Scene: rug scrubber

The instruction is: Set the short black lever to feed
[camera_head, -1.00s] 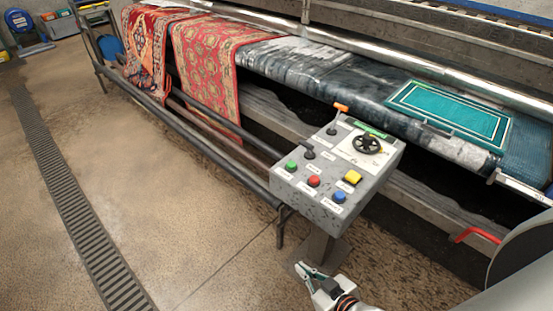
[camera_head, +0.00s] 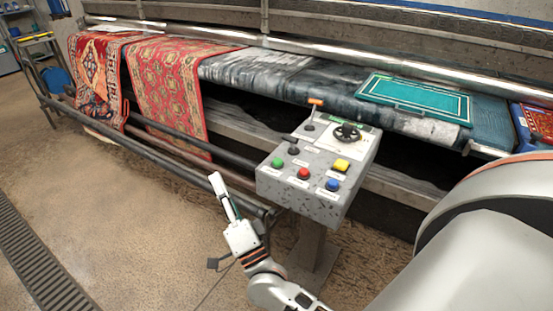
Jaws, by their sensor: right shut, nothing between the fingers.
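The grey speckled control box (camera_head: 300,187) stands on a post in the middle of the view. The short black lever (camera_head: 293,147) sits on its top face, on the left side, above the green button. Its label is too small to read, so I cannot tell its setting. My right gripper (camera_head: 217,181) is shut and empty, pointing up, left of the box's front left edge and apart from it. My left gripper is not in view.
The box also carries an orange-tipped lever (camera_head: 314,103), a black handwheel (camera_head: 347,133), and green (camera_head: 277,163), red (camera_head: 303,173), yellow (camera_head: 341,166) and blue (camera_head: 333,184) buttons. Behind it, rugs (camera_head: 170,85) lie over the machine. Bare floor is free at left.

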